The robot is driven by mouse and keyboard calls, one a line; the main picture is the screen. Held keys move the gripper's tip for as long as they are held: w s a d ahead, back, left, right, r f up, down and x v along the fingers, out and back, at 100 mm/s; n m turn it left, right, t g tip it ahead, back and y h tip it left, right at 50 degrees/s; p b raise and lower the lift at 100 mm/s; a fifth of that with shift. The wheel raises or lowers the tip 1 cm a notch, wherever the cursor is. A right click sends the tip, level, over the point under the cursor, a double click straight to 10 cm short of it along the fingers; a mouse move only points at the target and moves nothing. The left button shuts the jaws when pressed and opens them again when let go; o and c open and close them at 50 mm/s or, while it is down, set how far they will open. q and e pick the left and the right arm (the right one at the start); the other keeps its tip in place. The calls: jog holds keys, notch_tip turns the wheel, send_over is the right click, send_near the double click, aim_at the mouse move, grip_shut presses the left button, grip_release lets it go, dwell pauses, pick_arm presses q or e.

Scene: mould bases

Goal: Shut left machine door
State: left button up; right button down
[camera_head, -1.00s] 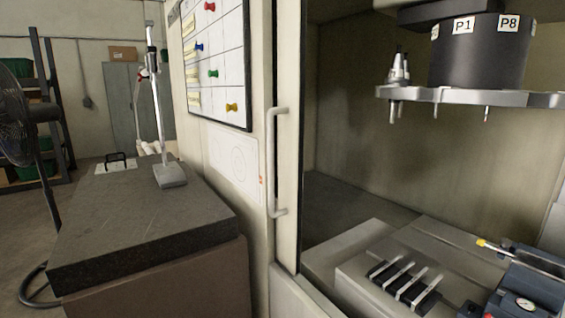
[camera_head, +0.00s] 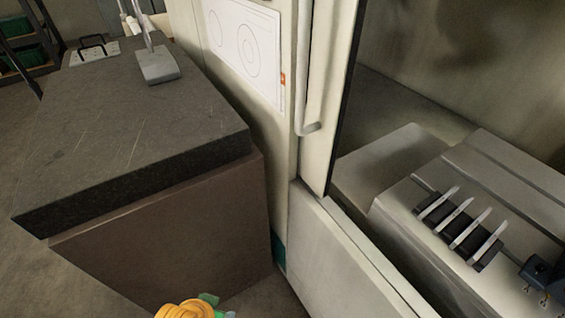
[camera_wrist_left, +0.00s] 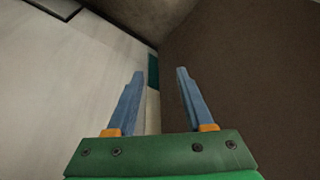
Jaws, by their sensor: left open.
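The machine door (camera_head: 345,85) is a pale panel edge with a dark seal, at the left side of the machine opening. The opening beside it shows the machine's inside, so the door stands open. Its vertical handle (camera_head: 312,85) is light grey; the upper end is out of the picture. My left gripper (camera_wrist_left: 160,72) has two blue fingers spread apart, with nothing between them. It is low, between the pale machine panel and the brown pedestal. A yellow and green part of my arm shows at the bottom of the head view. My right gripper is not in view.
A dark stone slab (camera_head: 130,130) on a brown pedestal (camera_head: 170,225) stands left of the machine. A stand with a grey base (camera_head: 158,66) is on it. Inside the machine, a fixture with several pale bars (camera_head: 465,225) sits on the metal bed (camera_head: 405,165).

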pick_arm(q)
jog(key=w+d+r+m+t+h, duration=0.3)
jog(key=w+d+r+m+h, duration=0.4)
jog(key=w+r, duration=0.65)
jog(key=m+t+h, duration=0.1)
jog(key=m+h, duration=0.3)
jog(key=h, duration=0.5)
send_near(299, 42)
jog(key=x, duration=0.4)
jog(key=p+x, duration=0.2)
jog(key=shift+w+d, duration=0.15)
jog(key=shift+d, duration=0.1)
jog(key=x, duration=0.2)
jog(key=p+x, duration=0.1)
jog(key=x, duration=0.1)
jog(key=shift+w+f, duration=0.15)
jog(key=shift+f, duration=0.25)
grip_shut()
